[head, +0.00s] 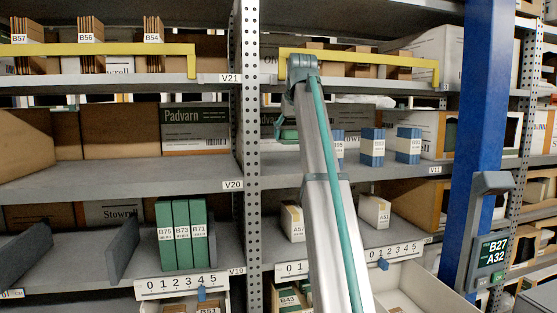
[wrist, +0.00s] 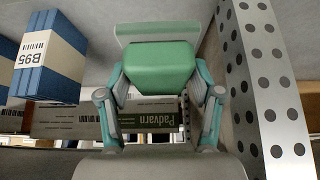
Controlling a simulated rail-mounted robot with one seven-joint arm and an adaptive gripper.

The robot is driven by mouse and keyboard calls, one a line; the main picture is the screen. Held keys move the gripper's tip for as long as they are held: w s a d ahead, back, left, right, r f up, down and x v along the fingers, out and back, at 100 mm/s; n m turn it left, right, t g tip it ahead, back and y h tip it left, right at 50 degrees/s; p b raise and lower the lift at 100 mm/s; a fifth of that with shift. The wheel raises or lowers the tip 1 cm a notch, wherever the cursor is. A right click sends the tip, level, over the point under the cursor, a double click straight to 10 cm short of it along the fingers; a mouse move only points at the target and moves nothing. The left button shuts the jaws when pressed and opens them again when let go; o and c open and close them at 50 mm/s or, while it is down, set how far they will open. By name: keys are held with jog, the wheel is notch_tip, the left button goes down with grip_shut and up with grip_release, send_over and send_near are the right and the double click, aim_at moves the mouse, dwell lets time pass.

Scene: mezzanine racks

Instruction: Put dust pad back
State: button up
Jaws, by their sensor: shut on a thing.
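The dust pad appears to be the green block (wrist: 160,66) with a pale flat plate behind it in the wrist view. My gripper (wrist: 160,92) is shut on it, one teal finger on each side. A bit of green shows there, but I cannot tell pad from finger. No place marked for the pad can be made out.
The perforated post (wrist: 268,95) stands close at the right in the wrist view. A blue B95 box (wrist: 50,58) is at the left. A Padvarn carton (wrist: 75,118) lies beyond the gripper. Blue boxes (head: 372,147) stand right of my arm. A yellow bar (head: 400,60) crosses above.

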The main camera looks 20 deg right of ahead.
jog(key=w+f+p, duration=0.1)
jog(key=w+f, duration=0.2)
jog(key=w+f+p, duration=0.2)
jog(key=w+f, duration=0.1)
jog(key=w, duration=0.1)
jog(key=shift+w+f, duration=0.1)
jog(key=shift+f, duration=0.2)
jog(key=shift+w+d+f+p, duration=0.15)
jog(key=shift+f+p, duration=0.6)
jog(key=shift+f, duration=1.05)
jog(key=shift+f, duration=0.15)
jog(key=o, duration=1)
jog(key=shift+r, duration=0.25)
jog(key=b+v, duration=0.4)
jog(key=v, duration=0.8)
jog(key=shift+f, duration=0.1)
